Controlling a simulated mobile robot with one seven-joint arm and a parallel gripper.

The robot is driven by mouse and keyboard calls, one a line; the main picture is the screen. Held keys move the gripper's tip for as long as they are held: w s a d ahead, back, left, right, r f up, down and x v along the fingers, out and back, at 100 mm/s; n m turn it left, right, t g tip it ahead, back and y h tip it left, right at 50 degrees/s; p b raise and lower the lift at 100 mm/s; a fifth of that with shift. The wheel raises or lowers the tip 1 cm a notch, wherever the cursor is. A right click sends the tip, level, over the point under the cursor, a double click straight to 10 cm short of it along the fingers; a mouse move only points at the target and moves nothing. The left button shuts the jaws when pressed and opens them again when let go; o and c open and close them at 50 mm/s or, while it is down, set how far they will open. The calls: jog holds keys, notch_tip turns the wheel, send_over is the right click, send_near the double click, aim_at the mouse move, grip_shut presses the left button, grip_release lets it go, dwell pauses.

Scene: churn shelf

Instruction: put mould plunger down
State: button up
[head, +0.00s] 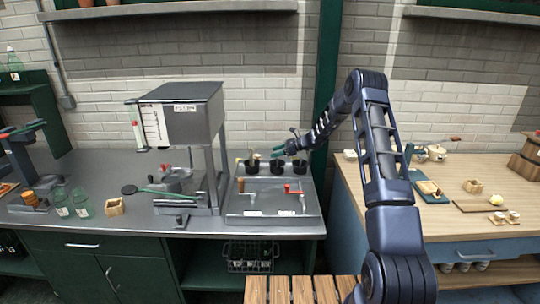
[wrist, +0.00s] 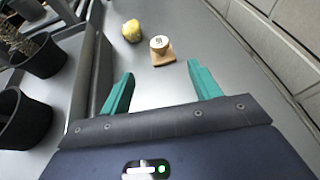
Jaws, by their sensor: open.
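A small wooden piece with a square tan base and a round, pale-topped upright part, which looks like the mould plunger (wrist: 160,46), stands on the grey surface in the wrist view. My gripper (wrist: 160,72) is open, its two teal fingers apart with nothing between them. The plunger is just beyond the fingertips, roughly in line with the gap, and apart from both fingers. In the head view my gripper (head: 284,146) reaches in above the back of the metal counter, near the wall. I cannot clearly make out the plunger in the head view.
A yellow lump (wrist: 131,31) lies left of the plunger. Black pots (wrist: 22,119) stand to the left, behind a raised edge (wrist: 91,70). The wall (wrist: 280,38) runs along the right. A grey press-like machine (head: 187,115) stands left of my gripper in the head view.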

jog(key=shift+s+d+r, duration=0.1)
jog(key=shift+d+r, duration=0.1)
jog(key=shift+d, duration=0.2)
jog(key=s+d+r+n+h, duration=0.2)
jog(key=s+d+r+n, duration=0.15)
jog(key=s+r, duration=0.45)
jog(key=s+d+r+n+h, duration=0.2)
jog(key=s+d+r+n, duration=0.15)
jog(key=s+r, duration=0.5)
jog(key=s+d+r+n+h, duration=0.2)
jog(key=s+r+n, duration=0.2)
jog(key=s+r, duration=0.4)
jog(key=s+d+n+t+h, duration=0.1)
jog(key=s+d, duration=0.4)
jog(key=s, duration=0.6)
jog(key=s+d+r+n+t+h, duration=0.1)
jog(key=s+d+n+h, duration=0.3)
jog(key=s, duration=0.7)
jog(key=s+d+r+n+t+h, duration=0.1)
jog(key=s+d, duration=0.5)
jog(key=s, duration=0.6)
jog(key=shift+d+r+n+h, duration=0.25)
jog(key=shift+n+h, duration=0.45)
jog(key=shift+n, duration=0.5)
